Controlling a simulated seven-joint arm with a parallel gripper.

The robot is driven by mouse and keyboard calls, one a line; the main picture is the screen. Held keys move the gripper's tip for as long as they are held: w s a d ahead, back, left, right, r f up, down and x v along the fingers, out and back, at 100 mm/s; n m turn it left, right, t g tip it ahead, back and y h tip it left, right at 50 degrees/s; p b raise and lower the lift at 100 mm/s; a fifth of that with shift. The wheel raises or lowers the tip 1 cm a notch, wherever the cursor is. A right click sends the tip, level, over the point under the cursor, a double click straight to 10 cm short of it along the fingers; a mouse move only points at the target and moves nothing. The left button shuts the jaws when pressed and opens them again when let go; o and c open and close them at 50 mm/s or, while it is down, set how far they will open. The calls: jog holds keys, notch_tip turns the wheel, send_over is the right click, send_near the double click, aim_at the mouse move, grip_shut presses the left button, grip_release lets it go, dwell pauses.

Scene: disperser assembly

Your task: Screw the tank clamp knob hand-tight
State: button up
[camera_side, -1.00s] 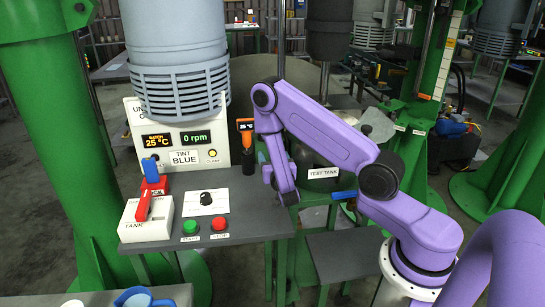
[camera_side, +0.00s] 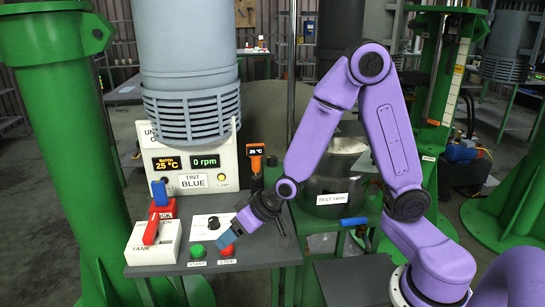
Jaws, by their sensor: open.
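The grey test tank (camera_side: 335,185) with a white label stands behind and right of the control bench. A blue bar or handle (camera_side: 354,221) shows at the tank's lower right; I cannot tell whether it is the clamp knob, and no other knob shows clearly on the tank. My gripper (camera_side: 242,224) is open and low over the right side of the control bench, pointing down and left.
The control bench (camera_side: 262,252) carries a green button (camera_side: 197,251), a black dial (camera_side: 213,222) and a white block with a red lever (camera_side: 151,229). An orange-topped handheld thermometer (camera_side: 256,160) stands behind. A large grey slotted cylinder (camera_side: 192,110) hangs over the display panel. A green column stands left.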

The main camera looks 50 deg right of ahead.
jog(key=s+a+r+n+g, duration=0.1)
jog(key=s+r+n+g, duration=0.15)
jog(key=s, duration=0.45)
jog(key=s+a+r+n+g, duration=0.1)
jog(key=s+r+n+g, duration=0.1)
jog(key=s+n, duration=0.3)
notch_tip(320, 180, up, 10)
jog(key=n+h, duration=0.6)
jog(key=n, duration=1.3)
send_over(272, 158)
jog(key=s+a, duration=0.4)
jog(key=s, duration=0.1)
jog(key=shift+t, duration=0.25)
jog(key=x, duration=1.6)
jog(key=shift+w+d+f, duration=0.1)
jog(key=shift+f, duration=0.2)
